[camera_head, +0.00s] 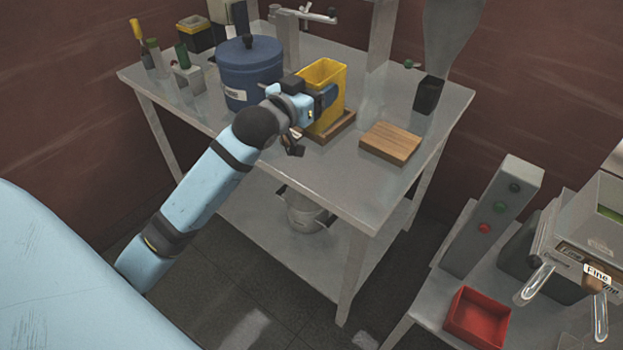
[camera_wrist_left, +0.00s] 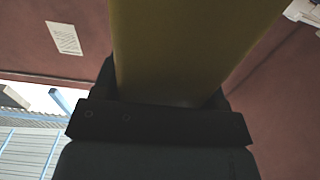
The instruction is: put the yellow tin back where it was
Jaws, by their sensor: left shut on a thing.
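The yellow tin (camera_head: 327,88) is an open-topped rectangular container at the middle of the grey metal table in the head view. It looks upright, over or on a shallow wooden tray (camera_head: 338,128); I cannot tell whether its base touches. My left gripper (camera_head: 322,100) is shut on the tin from the near side, and my wrist hides part of its front. In the left wrist view the tin (camera_wrist_left: 190,45) fills the space between the dark fingers. My right gripper is not in view.
A blue lidded drum (camera_head: 248,72) stands close left of the tin. Several small tools stand at the table's far left. A red tray (camera_head: 477,318) sits on the lower-right bench.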

